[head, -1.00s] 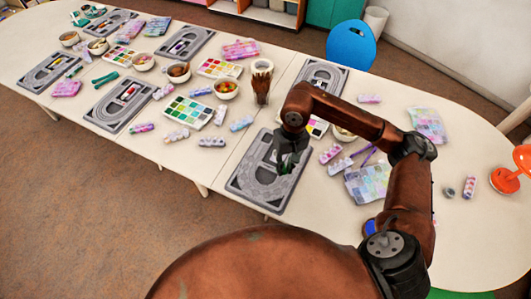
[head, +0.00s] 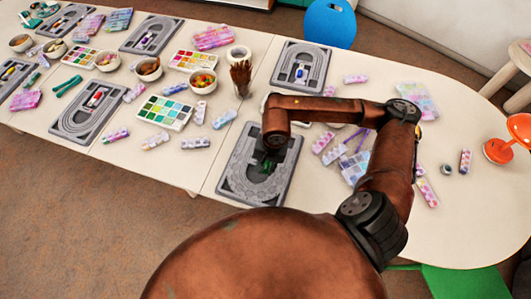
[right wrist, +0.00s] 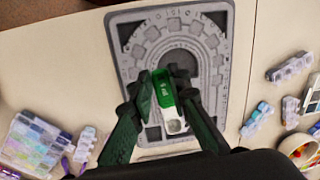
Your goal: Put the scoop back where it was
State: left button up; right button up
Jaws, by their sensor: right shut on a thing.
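The scoop (right wrist: 166,88), green with a pale, clear-looking end, is between the fingers of my right gripper (right wrist: 168,95) in the right wrist view. The gripper is shut on it. Both are over the lower middle of the nearest grey bead board (right wrist: 128,32), which has a curved groove and recesses. In the head view my right gripper (head: 267,163) is over the same board (head: 228,185), partly hidden by my arm. I cannot tell whether the scoop touches the board. My left gripper is not in view.
A palette of green beads (head: 163,113), a jar of brushes (head: 241,80) and a bowl of colored beads (head: 202,82) stand left of and behind the board. Pastel bead boxes (head: 355,165) lie to its right. Another grey board (head: 302,55) is behind.

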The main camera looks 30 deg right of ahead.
jog(key=shift+w+d+f+m, duration=0.2)
jog(key=shift+f+m, duration=0.1)
jog(key=shift+f, duration=0.2)
jog(key=shift+w+d+f+m, duration=0.1)
jog(key=shift+d+f+m, duration=0.15)
jog(key=shift+f, duration=0.2)
jog(key=w+d+f, duration=0.1)
jog(key=w+f, duration=0.2)
jog(key=w+d+f, duration=0.2)
jog(key=w, duration=0.2)
jog(key=w+d+f, duration=0.2)
jog(key=w+f, duration=0.1)
jog(key=shift+w+f, duration=0.35)
jog(key=shift+w+d+f, duration=0.1)
jog(key=shift+d+f, duration=0.05)
notch_tip(320, 180, down, 3)
jog(key=shift+w+f+p, duration=0.1)
jog(key=shift+p, duration=0.4)
jog(key=shift+f+b, duration=0.4)
jog(key=shift+b, duration=0.05)
jog(key=o, duration=0.4)
jog(key=shift+f, duration=0.1)
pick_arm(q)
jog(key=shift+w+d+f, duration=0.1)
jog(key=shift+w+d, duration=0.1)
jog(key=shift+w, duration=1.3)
pick_arm(e)
jog(key=o, duration=0.5)
